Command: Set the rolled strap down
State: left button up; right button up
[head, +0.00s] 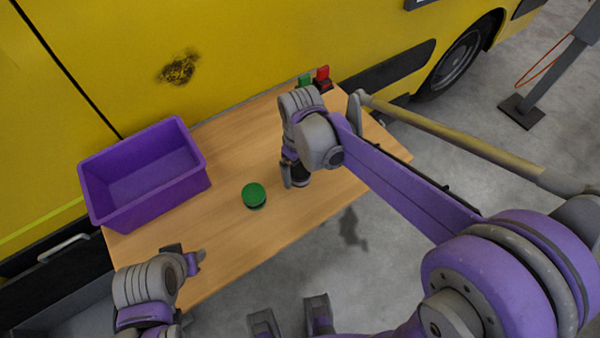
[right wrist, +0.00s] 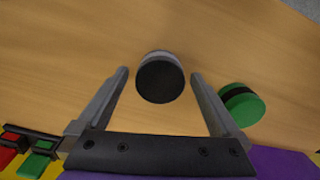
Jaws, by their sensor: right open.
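A dark round roll (right wrist: 160,80), which looks like the rolled strap, sits on the wooden table between the fingers of my right gripper (right wrist: 160,88). There is a gap between the roll and each finger. In the head view the roll (head: 300,176) is partly hidden by my right gripper (head: 292,178), which is open and points down over the table. My left gripper (head: 188,258) is low at the left near the table's front edge; whether it is open or shut is unclear.
A green round thing with a dark band (head: 254,193) is on the wooden table (head: 235,245), left of the roll. A purple bin (head: 190,187) stands at the table's left end. Green (head: 305,80) and red (head: 322,76) items are at the back edge, beside the yellow vehicle (head: 230,40).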

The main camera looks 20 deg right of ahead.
jog(key=shift+f, duration=0.35)
grip_shut()
jog(key=shift+r, duration=0.15)
